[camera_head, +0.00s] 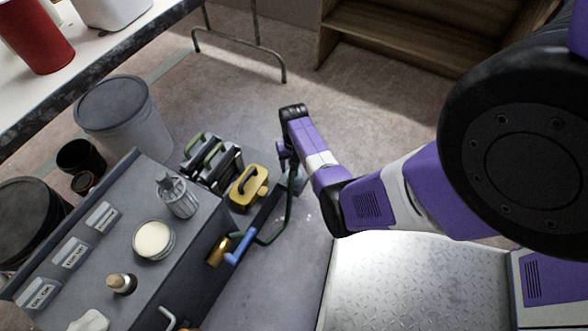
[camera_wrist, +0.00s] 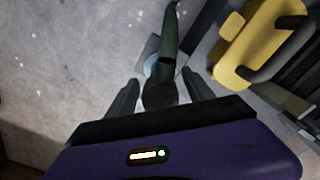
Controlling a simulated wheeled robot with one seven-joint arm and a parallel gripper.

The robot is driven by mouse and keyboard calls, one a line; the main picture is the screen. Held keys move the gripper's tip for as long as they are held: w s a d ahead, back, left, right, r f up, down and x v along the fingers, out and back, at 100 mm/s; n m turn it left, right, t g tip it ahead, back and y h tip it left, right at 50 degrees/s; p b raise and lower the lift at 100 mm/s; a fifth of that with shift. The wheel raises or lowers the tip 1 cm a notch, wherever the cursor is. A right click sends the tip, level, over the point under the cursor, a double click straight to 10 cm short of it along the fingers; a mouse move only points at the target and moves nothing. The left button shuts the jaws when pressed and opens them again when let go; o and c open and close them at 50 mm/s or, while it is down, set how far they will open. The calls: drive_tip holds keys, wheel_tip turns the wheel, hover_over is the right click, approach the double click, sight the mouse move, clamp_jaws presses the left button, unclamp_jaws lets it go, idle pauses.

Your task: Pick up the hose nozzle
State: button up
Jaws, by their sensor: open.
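A dark green, tapered piece that looks like the hose nozzle (camera_wrist: 169,40) lies ahead of my gripper in the wrist view. Its near, rounded dark end sits between the fingers. In the head view a thin dark green curved length (camera_head: 290,207) shows just below my gripper (camera_head: 287,163), beside the grey bench. My gripper (camera_wrist: 158,88) is open, with one finger on each side of the dark end and a gap visible on both sides. I cannot tell if either finger touches it. My wrist hides part of the nozzle in the head view.
Further left are green-handled items (camera_head: 210,155). The grey bench (camera_head: 190,255) carries a metal cup (camera_head: 175,195) and a cream-topped tin (camera_head: 153,240). Floor beyond my gripper is clear.

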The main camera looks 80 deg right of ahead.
clamp_jaws()
drive_tip(key=shift+r, duration=0.1)
